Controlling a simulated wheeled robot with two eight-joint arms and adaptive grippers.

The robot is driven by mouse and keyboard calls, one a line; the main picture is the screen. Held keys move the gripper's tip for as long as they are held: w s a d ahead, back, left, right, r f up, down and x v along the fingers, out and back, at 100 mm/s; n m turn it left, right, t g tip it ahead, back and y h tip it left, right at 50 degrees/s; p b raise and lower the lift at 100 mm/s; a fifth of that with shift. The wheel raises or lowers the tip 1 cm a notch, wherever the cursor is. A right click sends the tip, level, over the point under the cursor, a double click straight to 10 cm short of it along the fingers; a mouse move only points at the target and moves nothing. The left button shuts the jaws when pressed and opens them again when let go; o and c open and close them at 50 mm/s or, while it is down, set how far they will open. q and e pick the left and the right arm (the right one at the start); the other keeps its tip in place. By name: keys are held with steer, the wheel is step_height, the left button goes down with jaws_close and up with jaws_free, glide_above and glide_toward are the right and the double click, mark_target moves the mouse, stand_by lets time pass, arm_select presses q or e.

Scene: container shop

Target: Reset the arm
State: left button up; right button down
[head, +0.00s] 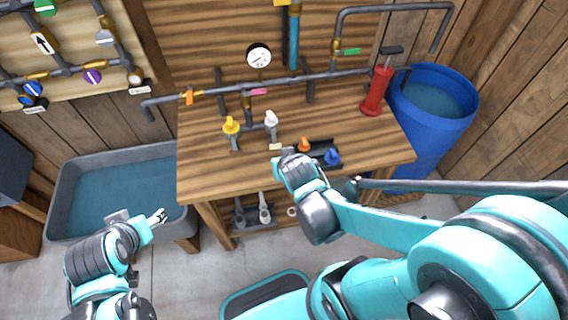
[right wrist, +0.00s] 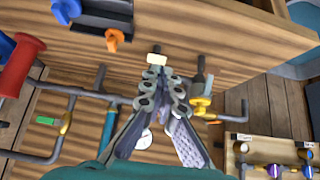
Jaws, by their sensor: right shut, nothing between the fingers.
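My right arm reaches over the front of the wooden workbench (head: 350,157) in the head view. Its wrist hides most of the right gripper there. In the right wrist view the right gripper (right wrist: 163,80) has its fingertips together and holds nothing. A small pale tag (right wrist: 157,59) shows just past the fingertips. The yellow-handled valve (head: 231,125) and the white-handled valve (head: 271,119) stand on the bench behind the gripper.
A dark tray (head: 325,152) with orange and blue pieces lies beside the right wrist. A red cylinder (head: 376,92) and blue barrel (head: 436,140) stand at right. A pipe with a gauge (head: 259,57) crosses the bench's back. The floor in front is partly clear.

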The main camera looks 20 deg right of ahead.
arm_select(q)
steer(key=shift+s+r, duration=0.15)
steer(key=shift+s, duration=0.15)
arm_select(e)
steer(key=shift+s+r, duration=0.15)
steer(key=shift+s, duration=0.1)
arm_select(q)
steer(key=shift+w, duration=0.1)
arm_select(e)
steer(key=shift+w, duration=0.1)
